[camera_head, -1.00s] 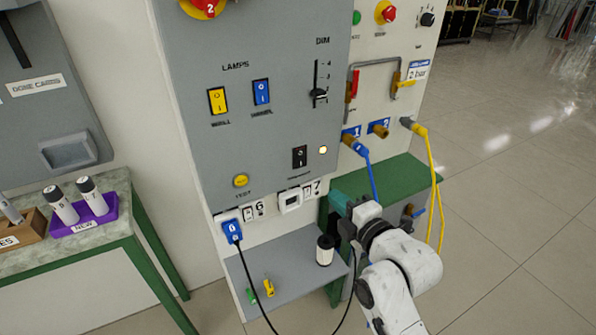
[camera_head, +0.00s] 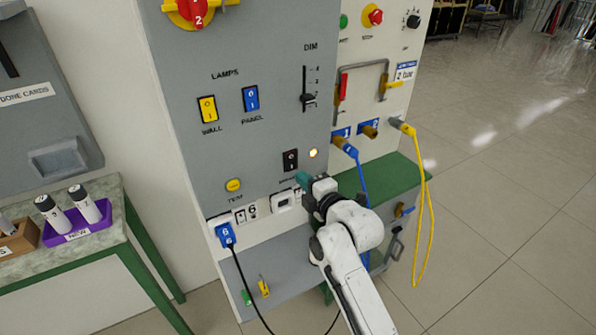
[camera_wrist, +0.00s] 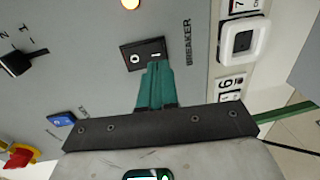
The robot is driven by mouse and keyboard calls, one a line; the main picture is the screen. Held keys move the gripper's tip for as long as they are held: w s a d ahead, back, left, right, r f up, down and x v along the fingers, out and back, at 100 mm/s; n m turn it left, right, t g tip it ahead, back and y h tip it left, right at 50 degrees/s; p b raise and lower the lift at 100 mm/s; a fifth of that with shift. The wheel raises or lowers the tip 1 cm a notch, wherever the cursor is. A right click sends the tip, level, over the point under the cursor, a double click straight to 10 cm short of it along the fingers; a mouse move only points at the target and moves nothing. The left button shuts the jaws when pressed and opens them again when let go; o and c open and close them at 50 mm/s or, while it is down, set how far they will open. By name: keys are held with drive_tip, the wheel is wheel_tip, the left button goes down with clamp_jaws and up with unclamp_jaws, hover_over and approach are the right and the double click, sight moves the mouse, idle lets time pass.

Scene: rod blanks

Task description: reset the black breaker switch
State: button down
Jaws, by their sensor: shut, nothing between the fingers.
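The black breaker switch (camera_head: 290,160) is on the grey panel, beside a lit lamp (camera_head: 313,153). In the wrist view the switch (camera_wrist: 143,52) shows its O and I marks, with the word BREAKER to its right. My gripper (camera_head: 302,179) is just below the switch in the head view. In the wrist view its teal fingers (camera_wrist: 157,66) are together and empty, with tips overlapping the switch's near edge by the I mark. I cannot tell whether they touch it. Which side of the rocker is pressed in is not clear.
The yellow wall switch (camera_head: 208,109), blue panel switch (camera_head: 250,98) and yellow test button (camera_head: 233,185) are on the same panel. A white socket unit (camera_wrist: 243,38) is beside the breaker label. Blue (camera_head: 362,180) and yellow (camera_head: 421,200) hoses hang at right.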

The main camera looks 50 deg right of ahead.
sight(292, 169)
drive_tip(key=shift+p+x, duration=0.3)
drive_tip(key=shift+x, duration=1.45)
drive_tip(key=shift+w+b, duration=0.2)
drive_tip(key=shift+b, duration=0.6)
drive_tip(key=shift+f, duration=0.15)
